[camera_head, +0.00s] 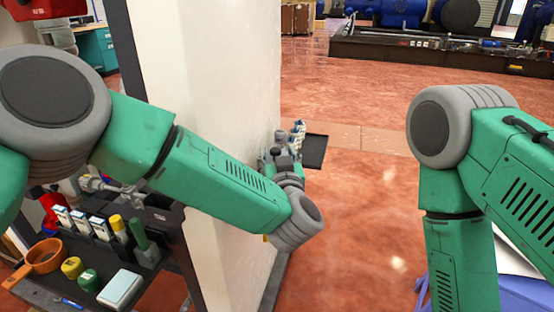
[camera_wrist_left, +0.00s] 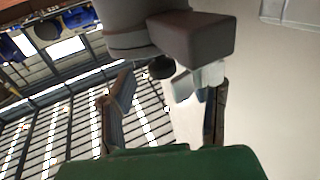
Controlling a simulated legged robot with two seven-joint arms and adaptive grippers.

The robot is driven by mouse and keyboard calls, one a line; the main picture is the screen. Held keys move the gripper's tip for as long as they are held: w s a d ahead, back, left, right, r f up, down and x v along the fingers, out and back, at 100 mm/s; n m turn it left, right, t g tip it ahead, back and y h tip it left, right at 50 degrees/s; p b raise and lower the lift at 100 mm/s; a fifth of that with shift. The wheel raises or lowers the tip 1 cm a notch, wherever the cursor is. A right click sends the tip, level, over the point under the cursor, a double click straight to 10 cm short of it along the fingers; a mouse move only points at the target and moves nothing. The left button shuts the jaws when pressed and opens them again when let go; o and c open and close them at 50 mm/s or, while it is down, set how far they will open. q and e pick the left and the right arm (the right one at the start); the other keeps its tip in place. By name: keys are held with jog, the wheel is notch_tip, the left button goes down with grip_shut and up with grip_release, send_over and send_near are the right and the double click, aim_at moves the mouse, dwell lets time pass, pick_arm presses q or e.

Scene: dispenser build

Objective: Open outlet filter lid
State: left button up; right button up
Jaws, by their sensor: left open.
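My left gripper (camera_wrist_left: 168,98) is open, its two fingers spread apart in the left wrist view. A pale, bluish-white fitting (camera_wrist_left: 198,78) shows between them, close to the right finger; I cannot tell whether they touch. A dark grey block (camera_wrist_left: 195,35) on a thick grey round body stands above it. In the head view my left arm reaches across the white panel (camera_head: 215,80) to small grey and white fittings (camera_head: 298,132) at its far edge. The gripper is mostly hidden there by my wrist. I cannot make out the outlet filter lid clearly. My right gripper is out of view.
A dark shelf at lower left holds an orange pot (camera_head: 45,256), yellow and green pieces and a pale blue box (camera_head: 120,289). A small dark tray (camera_head: 314,150) juts from the panel's far side. Open reddish floor (camera_head: 365,190) lies between my arms.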

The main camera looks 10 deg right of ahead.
pick_arm(q)
jog(key=shift+w+d, duration=0.15)
jog(key=shift+w, duration=0.2)
jog(key=shift+a, duration=0.45)
jog(key=shift+c, duration=1.3)
grip_shut()
jog(key=shift+d+r, duration=0.1)
jog(key=shift+d, duration=0.1)
